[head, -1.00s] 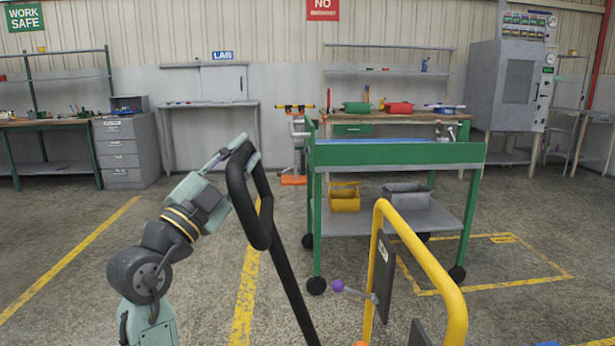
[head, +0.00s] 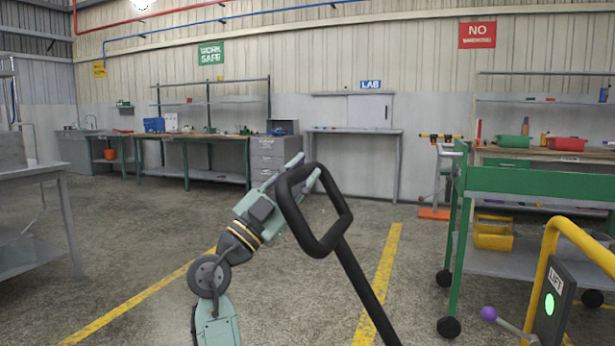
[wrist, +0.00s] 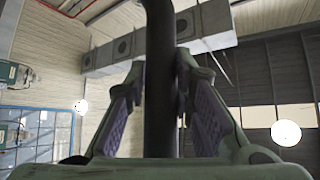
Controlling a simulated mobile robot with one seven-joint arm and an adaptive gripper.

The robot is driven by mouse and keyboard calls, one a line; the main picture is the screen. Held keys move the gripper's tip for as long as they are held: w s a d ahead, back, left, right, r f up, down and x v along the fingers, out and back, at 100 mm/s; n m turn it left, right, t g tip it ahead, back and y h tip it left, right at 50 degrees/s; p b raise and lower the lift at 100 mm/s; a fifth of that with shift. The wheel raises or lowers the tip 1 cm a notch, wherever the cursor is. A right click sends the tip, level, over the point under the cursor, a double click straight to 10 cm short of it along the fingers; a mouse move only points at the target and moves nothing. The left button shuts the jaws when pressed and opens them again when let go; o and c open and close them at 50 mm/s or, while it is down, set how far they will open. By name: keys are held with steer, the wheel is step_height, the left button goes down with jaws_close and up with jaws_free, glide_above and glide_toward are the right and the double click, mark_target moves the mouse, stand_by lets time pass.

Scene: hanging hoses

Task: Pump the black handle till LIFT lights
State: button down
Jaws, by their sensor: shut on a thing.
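The black handle (head: 362,285) is a long bar with a closed loop at its top, tilted up to the left. My gripper (head: 303,172) is at the top of the loop, shut on it. In the wrist view the black bar (wrist: 160,90) runs upright between the two purple-padded fingers of my gripper (wrist: 163,65). The LIFT panel (head: 558,315) is on the yellow tube frame (head: 575,225) at right, and its round light (head: 549,304) glows green. The handle's lower end is out of view.
A purple-knobbed lever (head: 489,314) sticks out left of the LIFT panel. A green cart (head: 540,183) with a yellow bin (head: 492,235) stands behind it. A grey table (head: 30,175) is at far left. The floor between is open.

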steer(key=shift+w, duration=0.1)
steer(key=c, duration=1.4)
jaws_free()
steer(key=shift+o, duration=0.2)
steer(key=v, duration=1.2)
